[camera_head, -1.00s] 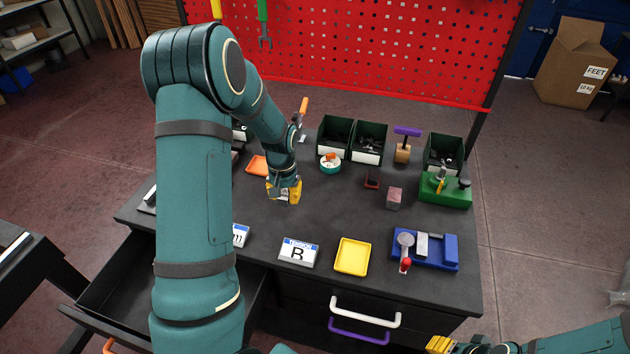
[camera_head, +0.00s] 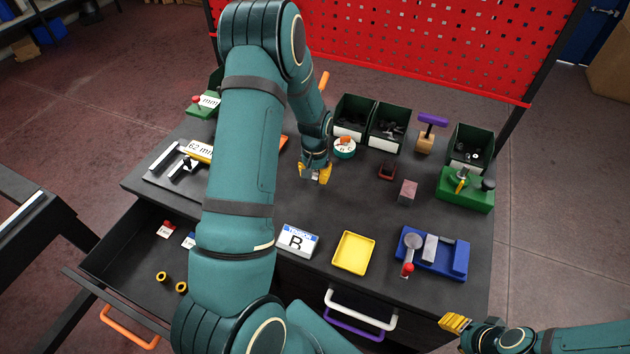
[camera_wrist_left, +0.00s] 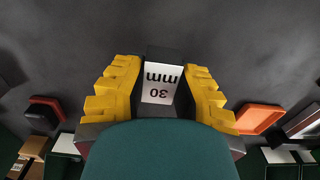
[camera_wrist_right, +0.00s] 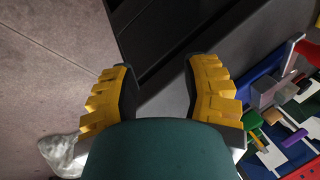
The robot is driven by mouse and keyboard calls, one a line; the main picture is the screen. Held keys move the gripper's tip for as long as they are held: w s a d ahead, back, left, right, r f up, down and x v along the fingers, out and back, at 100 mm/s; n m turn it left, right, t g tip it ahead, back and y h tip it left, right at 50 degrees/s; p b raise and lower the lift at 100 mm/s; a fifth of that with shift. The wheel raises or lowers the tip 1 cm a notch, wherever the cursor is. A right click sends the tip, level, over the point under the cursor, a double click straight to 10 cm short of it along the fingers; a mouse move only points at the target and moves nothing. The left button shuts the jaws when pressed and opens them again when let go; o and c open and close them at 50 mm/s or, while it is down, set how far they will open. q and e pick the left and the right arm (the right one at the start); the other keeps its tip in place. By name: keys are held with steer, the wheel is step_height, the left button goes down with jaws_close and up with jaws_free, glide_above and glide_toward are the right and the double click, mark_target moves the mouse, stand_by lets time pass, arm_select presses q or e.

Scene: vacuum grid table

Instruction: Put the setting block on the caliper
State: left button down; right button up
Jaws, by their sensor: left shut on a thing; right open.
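My left gripper (camera_head: 315,174) is shut on a dark block with a white "30 mm" label (camera_wrist_left: 160,83), which looks like the setting block. The block sits between the yellow fingers, over the middle of the table; whether it touches the tabletop I cannot tell. At the table's left end, a dark plate with silver bars (camera_head: 168,158) looks like the caliper, beside a "62 mm" label (camera_head: 200,151). My left arm hides part of that area. My right gripper (camera_head: 455,322) is open and empty off the table's front right edge; it also shows in the right wrist view (camera_wrist_right: 165,80).
A blue fixture (camera_head: 452,262), yellow tray (camera_head: 353,252) and "B" sign (camera_head: 297,240) line the front. A reddish-grey cube (camera_head: 407,191), green fixture (camera_head: 466,200) and dark bins (camera_head: 386,128) stand right and behind. An open drawer (camera_head: 140,262) juts out at front left.

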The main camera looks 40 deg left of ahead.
mark_target(315, 182)
arm_select(q)
steer(key=shift+f, duration=1.6)
steer(key=shift+f, duration=0.1)
steer(key=c, duration=0.9)
jaws_free()
steer(key=shift+o, duration=0.2)
